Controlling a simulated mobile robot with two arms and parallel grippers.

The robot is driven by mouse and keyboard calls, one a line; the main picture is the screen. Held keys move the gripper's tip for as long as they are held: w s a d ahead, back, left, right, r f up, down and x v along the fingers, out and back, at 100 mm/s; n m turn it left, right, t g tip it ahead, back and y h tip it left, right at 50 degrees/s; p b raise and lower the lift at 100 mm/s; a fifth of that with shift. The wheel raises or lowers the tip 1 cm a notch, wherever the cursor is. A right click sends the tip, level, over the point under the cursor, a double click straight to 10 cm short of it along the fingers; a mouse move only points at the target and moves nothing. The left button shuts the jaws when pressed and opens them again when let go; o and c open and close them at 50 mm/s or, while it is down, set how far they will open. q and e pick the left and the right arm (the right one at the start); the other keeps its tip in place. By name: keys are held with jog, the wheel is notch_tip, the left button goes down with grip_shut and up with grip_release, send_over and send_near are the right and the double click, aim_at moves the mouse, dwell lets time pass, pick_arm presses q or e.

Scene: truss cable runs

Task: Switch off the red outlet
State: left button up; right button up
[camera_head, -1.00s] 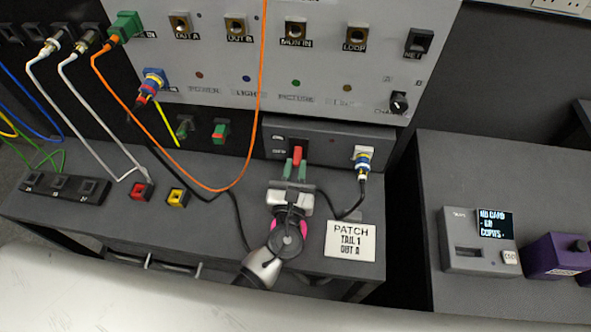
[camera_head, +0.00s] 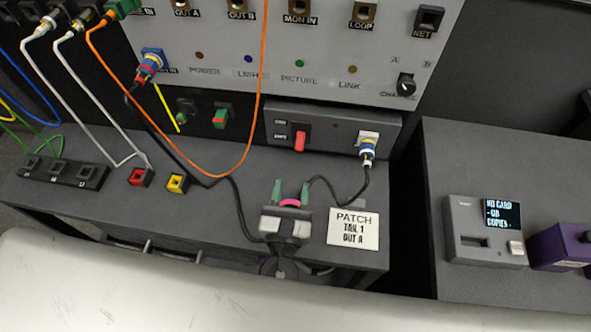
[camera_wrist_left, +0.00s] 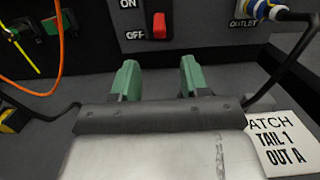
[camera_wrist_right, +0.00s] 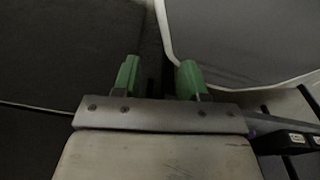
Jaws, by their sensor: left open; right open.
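The red outlet's switch (camera_head: 299,142) is on the dark outlet box (camera_head: 384,125) below the light panel. In the left wrist view the red lever (camera_wrist_left: 159,25) sits low in its black slot, beside the OFF label and below ON. A blue, white and yellow plug (camera_head: 367,149) is in the outlet at the box's right. My left gripper (camera_head: 291,193) is open and empty, in front of and apart from the switch; its green fingertips (camera_wrist_left: 159,77) point toward the box. My right gripper (camera_wrist_right: 157,77) is open and empty in its wrist view, away from the panel.
A PATCH label card (camera_head: 353,229) lies right of my left gripper. A black cable runs from the plug across the bench (camera_head: 200,215). An orange cable (camera_head: 262,80) hangs in front of the panel. Red (camera_head: 140,177) and yellow (camera_head: 177,183) blocks sit at left.

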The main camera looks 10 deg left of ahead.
aim_at(298, 151)
pick_arm(q)
jog(key=shift+s+f, duration=0.15)
jog(key=shift+s, duration=1.1)
jog(key=shift+g, duration=0.7)
jog(key=w+p, duration=0.3)
jog(key=p, duration=0.2)
jog(key=w+r+p, duration=0.1)
jog(key=w+p, duration=0.3)
jog(key=p, duration=0.1)
jog(key=w+r+p, duration=0.1)
jog(key=w+p, duration=0.2)
jog(key=p, duration=0.1)
jog(key=shift+w+r+p, duration=0.1)
jog(key=shift+w+p, duration=0.3)
jog(key=shift+c, duration=0.4)
